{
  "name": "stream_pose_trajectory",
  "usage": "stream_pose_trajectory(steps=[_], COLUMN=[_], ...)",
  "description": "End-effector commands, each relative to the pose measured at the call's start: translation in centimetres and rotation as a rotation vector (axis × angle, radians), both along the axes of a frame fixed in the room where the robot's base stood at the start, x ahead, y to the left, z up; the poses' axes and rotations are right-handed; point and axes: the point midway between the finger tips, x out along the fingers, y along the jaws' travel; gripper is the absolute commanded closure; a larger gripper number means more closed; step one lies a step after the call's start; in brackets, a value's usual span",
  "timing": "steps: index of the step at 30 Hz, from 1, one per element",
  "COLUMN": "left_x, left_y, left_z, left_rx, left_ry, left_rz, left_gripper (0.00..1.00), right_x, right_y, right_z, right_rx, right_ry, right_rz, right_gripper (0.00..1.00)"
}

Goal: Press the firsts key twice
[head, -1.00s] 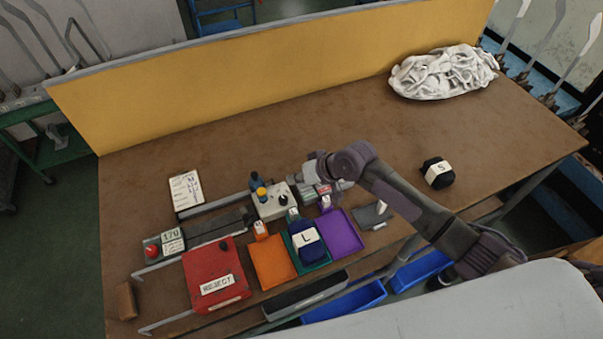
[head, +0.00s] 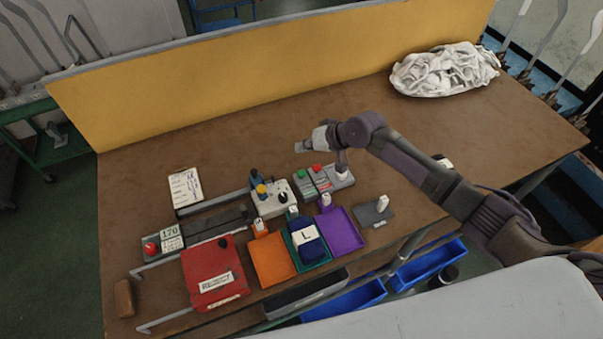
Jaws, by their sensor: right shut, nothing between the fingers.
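A small row of grey key counters stands near the middle of the table. One has a green key (head: 300,172) and the one to its right has a red key (head: 317,168). A third grey unit (head: 341,178) stands at the right end, partly behind my right arm. The labels are too small to read, so I cannot tell which is the firsts key. My right gripper (head: 301,147) is shut and empty, just beyond the counters in the picture and apart from the keys. My left gripper is not in view.
A grey control box (head: 272,205) with knobs stands left of the counters. Orange (head: 271,266), green and purple (head: 343,238) trays lie in front, with a dark L-labelled bundle (head: 311,252) on the green one. A red reject box (head: 212,272) is at left.

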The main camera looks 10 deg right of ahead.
Motion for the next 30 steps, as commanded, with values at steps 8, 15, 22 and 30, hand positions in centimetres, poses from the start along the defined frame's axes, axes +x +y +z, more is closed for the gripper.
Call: stream_pose_trajectory(steps=[8, 15, 22, 30], left_x=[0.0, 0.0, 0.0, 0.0], left_y=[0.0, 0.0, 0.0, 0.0], left_z=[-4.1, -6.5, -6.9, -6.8], left_rx=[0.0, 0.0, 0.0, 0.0], left_ry=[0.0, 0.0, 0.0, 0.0], left_rz=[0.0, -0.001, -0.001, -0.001], left_gripper=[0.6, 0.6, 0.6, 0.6], right_x=[0.0, 0.0, 0.0, 0.0], right_y=[0.0, 0.0, 0.0, 0.0], right_z=[-4.3, -7.2, -7.9, -7.8], right_rx=[-0.001, -0.001, 0.0, 0.0], right_ry=[0.0, 0.001, 0.0, 0.0], right_rz=[-0.001, -0.001, 0.0, 0.0], right_gripper=[1.0, 1.0, 1.0, 1.0])
